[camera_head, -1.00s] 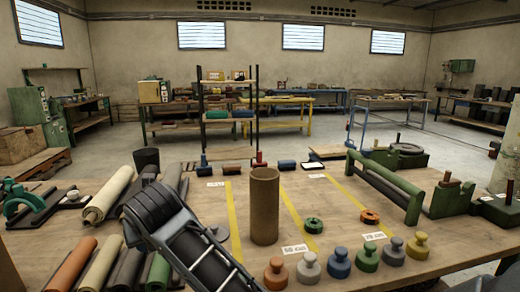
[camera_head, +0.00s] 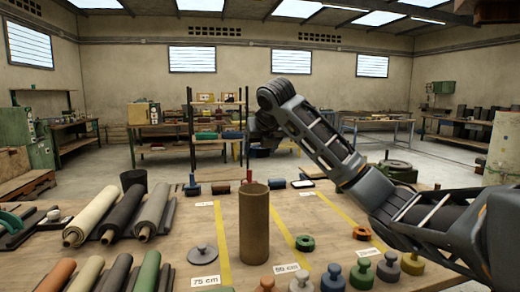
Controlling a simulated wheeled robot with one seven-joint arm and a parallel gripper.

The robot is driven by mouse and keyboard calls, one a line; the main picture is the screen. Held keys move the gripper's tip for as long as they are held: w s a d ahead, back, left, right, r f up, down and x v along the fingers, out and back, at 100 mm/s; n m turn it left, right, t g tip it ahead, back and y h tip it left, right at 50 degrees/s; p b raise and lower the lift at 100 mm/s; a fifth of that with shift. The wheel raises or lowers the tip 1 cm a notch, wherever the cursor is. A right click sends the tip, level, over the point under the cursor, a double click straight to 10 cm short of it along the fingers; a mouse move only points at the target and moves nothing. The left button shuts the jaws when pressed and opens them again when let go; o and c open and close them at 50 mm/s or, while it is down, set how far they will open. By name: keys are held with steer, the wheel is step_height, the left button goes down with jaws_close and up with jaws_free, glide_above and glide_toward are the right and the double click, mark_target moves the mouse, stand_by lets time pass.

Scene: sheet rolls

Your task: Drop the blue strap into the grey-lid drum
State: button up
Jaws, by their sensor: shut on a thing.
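My gripper (camera_head: 262,131) is raised at the centre, partly behind my own forearm. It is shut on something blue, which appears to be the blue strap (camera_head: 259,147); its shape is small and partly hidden. An open brown drum (camera_head: 254,228) stands upright on the table, below and nearer than the gripper in the picture. A grey lid (camera_head: 202,255) with a knob lies flat to its left. The inside of the drum is hidden.
A green ring (camera_head: 305,243) and an orange ring (camera_head: 361,233) lie right of the drum. Several knobbed pieces line the front, including a blue one (camera_head: 333,278). Sheet rolls (camera_head: 95,212) lie at left. A dark bin (camera_head: 133,180) and small rolls stand behind.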

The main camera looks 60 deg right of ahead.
step_height(320, 180, down, 6)
steer(key=b, duration=0.4)
steer(key=shift+s+d, duration=0.1)
steer(key=o, duration=1.1)
steer(key=v, duration=0.8)
steer(key=shift+b, duration=0.35)
